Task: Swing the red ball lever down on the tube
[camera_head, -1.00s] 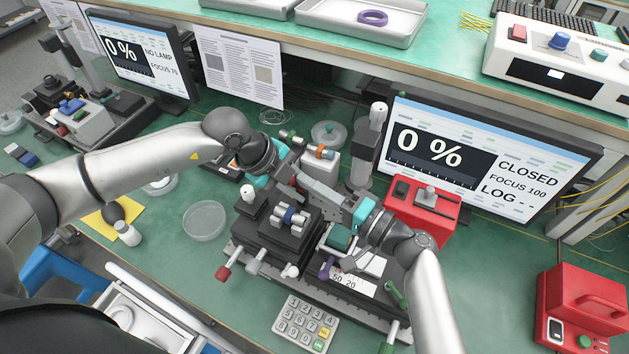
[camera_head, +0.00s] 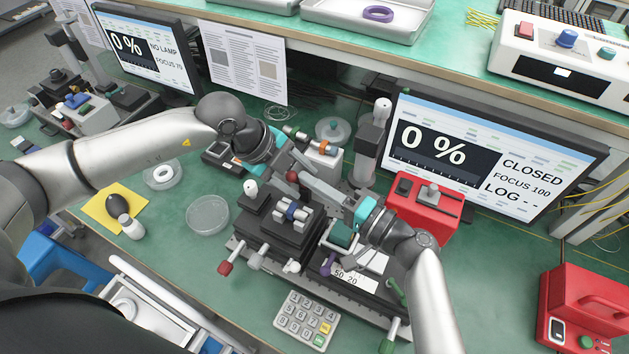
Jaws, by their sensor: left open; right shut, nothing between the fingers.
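The red ball (camera_head: 291,176) of the lever shows between my two grippers, above the back of the black stage (camera_head: 272,228). Its arm is mostly hidden by the fingers.
A red box (camera_head: 425,212) and a monitor reading 0 % and CLOSED (camera_head: 480,165) stand at right. A grey post (camera_head: 372,145) rises behind my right gripper. A keypad (camera_head: 306,320) and a clear dish (camera_head: 208,215) lie nearby.

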